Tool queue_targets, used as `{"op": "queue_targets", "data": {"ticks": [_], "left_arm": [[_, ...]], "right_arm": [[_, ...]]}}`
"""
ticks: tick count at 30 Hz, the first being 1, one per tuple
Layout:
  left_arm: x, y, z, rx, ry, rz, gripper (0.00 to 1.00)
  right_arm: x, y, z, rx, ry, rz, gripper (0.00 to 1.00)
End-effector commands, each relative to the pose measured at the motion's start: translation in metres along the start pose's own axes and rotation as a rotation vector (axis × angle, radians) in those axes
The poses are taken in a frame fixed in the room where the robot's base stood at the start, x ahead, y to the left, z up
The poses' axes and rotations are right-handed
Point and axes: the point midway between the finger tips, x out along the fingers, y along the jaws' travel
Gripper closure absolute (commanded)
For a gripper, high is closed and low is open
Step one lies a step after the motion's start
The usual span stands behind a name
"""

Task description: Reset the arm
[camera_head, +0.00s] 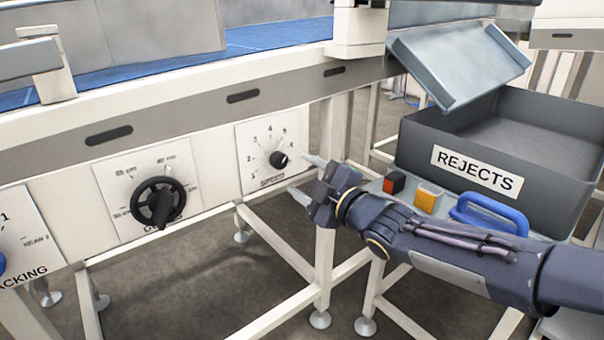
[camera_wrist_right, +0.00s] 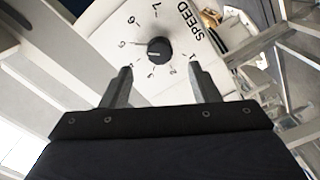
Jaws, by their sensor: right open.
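My right gripper (camera_head: 305,177) comes in from the right in the head view, its two fingers apart and empty. Its fingertips are close to the small black speed knob (camera_head: 278,159) on the white SPEED dial plate (camera_head: 250,140). In the right wrist view the open fingers (camera_wrist_right: 160,75) are on either side below the knob (camera_wrist_right: 158,50), with nothing between them. The knob's pale mark lies roughly level there. I cannot tell from the head view exactly how far the fingertips are from the plate. My left gripper is not in view.
A larger black handwheel knob (camera_head: 158,203) sits on another dial plate to the left. A grey REJECTS bin (camera_head: 420,140), a blue handle (camera_head: 488,212), a red button (camera_head: 394,183) and a yellow button (camera_head: 427,198) are behind my right arm. White frame legs (camera_head: 325,240) stand below.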

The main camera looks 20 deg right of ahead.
Motion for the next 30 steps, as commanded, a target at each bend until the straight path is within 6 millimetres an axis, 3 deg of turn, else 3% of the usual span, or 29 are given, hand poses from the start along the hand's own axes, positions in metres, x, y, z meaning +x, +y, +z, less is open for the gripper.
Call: {"op": "queue_targets", "data": {"ticks": [8, 11, 14, 16, 19, 24, 30], "left_arm": [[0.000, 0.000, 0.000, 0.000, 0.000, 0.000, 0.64], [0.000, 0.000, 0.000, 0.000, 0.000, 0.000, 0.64], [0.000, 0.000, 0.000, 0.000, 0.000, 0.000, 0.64], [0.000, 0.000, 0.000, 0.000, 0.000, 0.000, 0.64], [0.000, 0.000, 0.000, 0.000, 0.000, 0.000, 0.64], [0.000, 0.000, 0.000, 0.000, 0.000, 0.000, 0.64], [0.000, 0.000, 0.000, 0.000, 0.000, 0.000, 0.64]], "right_arm": [[-0.002, 0.000, 0.002, 0.011, -0.012, -0.002, 0.45], [-0.017, -0.002, 0.014, 0.098, -0.091, -0.015, 0.45], [-0.054, -0.015, 0.039, 0.306, -0.261, -0.049, 0.45], [-0.092, -0.037, 0.056, 0.512, -0.411, -0.086, 0.45], [-0.144, -0.078, 0.065, 0.798, -0.600, -0.147, 0.45], [-0.206, -0.137, 0.056, 1.131, -0.807, -0.243, 0.45], [-0.258, -0.190, 0.030, 1.409, -0.976, -0.353, 0.45]]}}
